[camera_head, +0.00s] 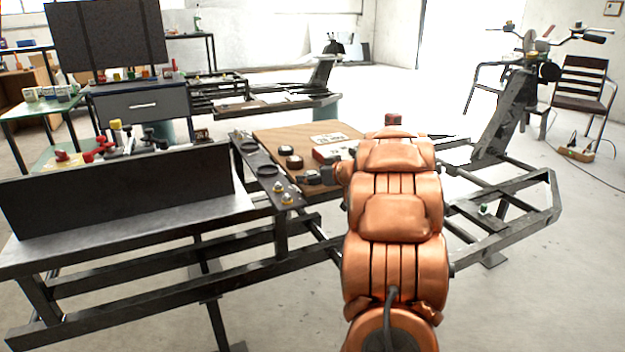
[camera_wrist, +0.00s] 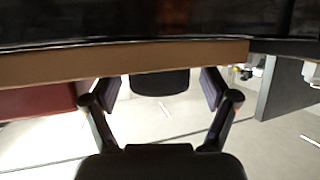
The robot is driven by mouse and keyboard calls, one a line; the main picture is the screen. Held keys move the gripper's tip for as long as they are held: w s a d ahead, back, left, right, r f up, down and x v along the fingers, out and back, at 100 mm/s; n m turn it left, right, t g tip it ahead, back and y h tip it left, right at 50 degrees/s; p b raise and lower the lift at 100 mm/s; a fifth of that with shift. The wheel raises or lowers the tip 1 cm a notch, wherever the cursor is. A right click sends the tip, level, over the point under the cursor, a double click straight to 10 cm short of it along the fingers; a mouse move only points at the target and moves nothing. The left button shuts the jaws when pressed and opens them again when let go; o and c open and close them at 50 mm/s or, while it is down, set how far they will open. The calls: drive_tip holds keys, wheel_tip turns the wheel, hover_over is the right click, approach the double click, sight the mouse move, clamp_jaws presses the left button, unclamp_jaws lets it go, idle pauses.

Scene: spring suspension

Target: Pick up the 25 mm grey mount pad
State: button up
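Two small dark round pads, one (camera_head: 287,150) behind the other (camera_head: 294,161), sit on the brown wooden board (camera_head: 265,134) in the head view. I cannot tell which, if either, is the 25 mm grey mount pad. My gripper (camera_head: 318,177) is low at the board's near side, just right of and nearer than these pads, partly hidden by my copper arm. In the wrist view my gripper (camera_wrist: 160,88) has its two fingers spread apart. A dark rounded shape (camera_wrist: 160,82) shows between them, below a brown edge; I cannot tell what it is or whether anything touches it.
A white label card (camera_head: 328,139) and a red-sided box (camera_head: 328,154) are on the board near my arm. A dark metal rail with round holes (camera_head: 250,147) runs along the board's left side, with small brass-coloured parts (camera_head: 287,197) at its near end. Frame bars surround the board.

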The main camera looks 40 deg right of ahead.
drive_tip(key=c, duration=1.2)
drive_tip(key=shift+r, duration=0.1)
drive_tip(key=shift+c, duration=0.2)
